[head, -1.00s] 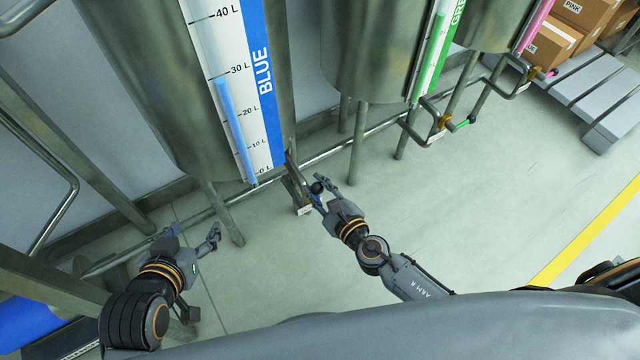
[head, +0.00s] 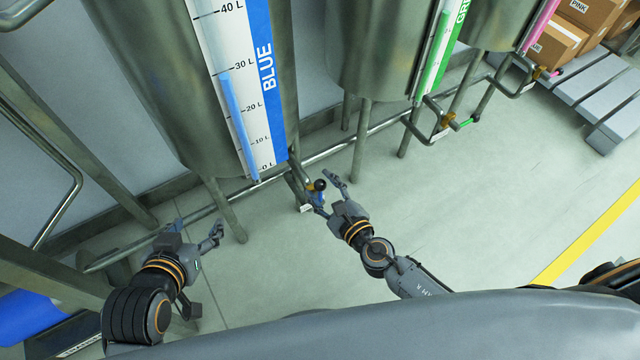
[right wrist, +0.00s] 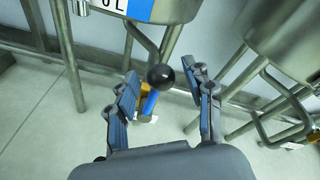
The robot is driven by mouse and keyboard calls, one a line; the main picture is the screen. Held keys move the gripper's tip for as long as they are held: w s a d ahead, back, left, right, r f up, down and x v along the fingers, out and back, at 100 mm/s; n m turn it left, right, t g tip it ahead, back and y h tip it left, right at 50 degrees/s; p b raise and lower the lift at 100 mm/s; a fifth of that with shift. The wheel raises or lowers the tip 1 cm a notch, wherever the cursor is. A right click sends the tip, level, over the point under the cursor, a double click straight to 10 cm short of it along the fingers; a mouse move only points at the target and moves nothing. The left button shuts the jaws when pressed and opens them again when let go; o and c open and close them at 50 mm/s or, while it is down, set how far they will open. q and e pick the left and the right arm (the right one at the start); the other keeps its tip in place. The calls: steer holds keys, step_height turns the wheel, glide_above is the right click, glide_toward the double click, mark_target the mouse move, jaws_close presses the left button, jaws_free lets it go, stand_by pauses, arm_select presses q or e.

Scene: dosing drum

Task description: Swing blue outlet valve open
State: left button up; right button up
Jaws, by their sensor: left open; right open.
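The blue outlet valve is under the blue tank (head: 180,90). Its blue lever (head: 319,198) ends in a black ball knob (head: 319,185). In the right wrist view, the knob (right wrist: 160,77) is between the two open fingers, with the blue lever (right wrist: 150,102) and brass-coloured valve body (right wrist: 137,100) near the left finger. My right gripper (head: 326,188) is open at the valve; the right wrist view shows a gap between knob and right finger. Contact on the left side is unclear. My left gripper (head: 196,232) is open and empty, left of the valve, near a tank leg.
A green tank (head: 375,50) with its own green-handled outlet valve (head: 467,122) stands to the right. Tank legs and a low horizontal pipe (head: 330,149) run behind the valve. A grey pallet (head: 590,90) with boxes lies far right. The floor (head: 480,210) right of my right arm is clear.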

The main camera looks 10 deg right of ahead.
steer(key=v, duration=1.1)
